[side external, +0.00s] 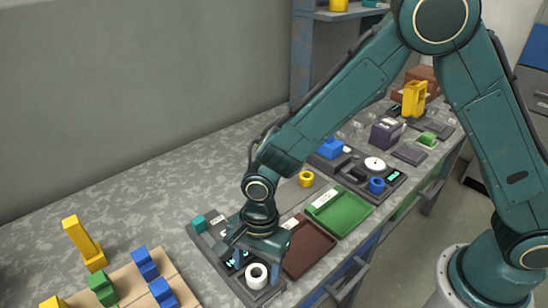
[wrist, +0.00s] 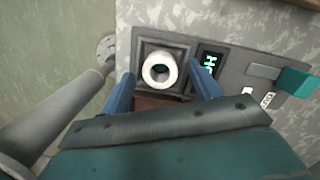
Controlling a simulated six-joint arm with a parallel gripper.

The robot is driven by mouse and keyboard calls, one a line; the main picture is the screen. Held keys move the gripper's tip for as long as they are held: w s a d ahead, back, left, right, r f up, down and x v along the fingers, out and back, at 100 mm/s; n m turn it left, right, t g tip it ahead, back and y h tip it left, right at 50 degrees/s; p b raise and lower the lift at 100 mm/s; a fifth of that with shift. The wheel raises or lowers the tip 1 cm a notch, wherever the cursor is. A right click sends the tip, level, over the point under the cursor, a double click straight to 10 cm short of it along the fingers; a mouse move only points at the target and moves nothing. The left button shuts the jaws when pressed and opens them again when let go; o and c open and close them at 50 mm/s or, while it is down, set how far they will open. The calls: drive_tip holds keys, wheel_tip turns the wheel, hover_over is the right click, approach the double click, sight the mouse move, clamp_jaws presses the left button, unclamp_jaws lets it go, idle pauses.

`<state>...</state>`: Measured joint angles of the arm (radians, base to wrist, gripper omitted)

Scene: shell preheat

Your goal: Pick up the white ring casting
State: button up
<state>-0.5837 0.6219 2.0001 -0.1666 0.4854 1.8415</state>
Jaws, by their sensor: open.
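The white ring casting (side external: 257,284) sits upright, hole facing up, on the near end of a dark grey station (side external: 204,237). In the wrist view the ring (wrist: 172,68) rests in a square dark recess (wrist: 148,47), its hole visible. My gripper (side external: 257,265) points down over that end of the station. In the wrist view its two blue fingers (wrist: 161,77) are spread on the left and right of the ring, with a gap on each side. Nothing is held. The exact height of the fingertips above the ring is hard to tell.
Beside the ring is a lit display (wrist: 210,64), and a teal block (wrist: 295,81) stands farther along the station. A brown tray (side external: 312,250) and green tray (side external: 340,213) lie to the right. A wooden board (side external: 128,284) with coloured blocks is at left. A yellow ring (side external: 306,178) stands behind.

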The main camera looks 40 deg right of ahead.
drive_tip(key=shift+a+f, duration=0.1)
drive_tip(key=shift+f, duration=0.45)
drive_tip(key=c, duration=1.1)
drive_tip(key=shift+r, duration=0.15)
wheel_tip(320, 180, up, 20)
drive_tip(key=shift+f, duration=0.1)
idle(0.5)
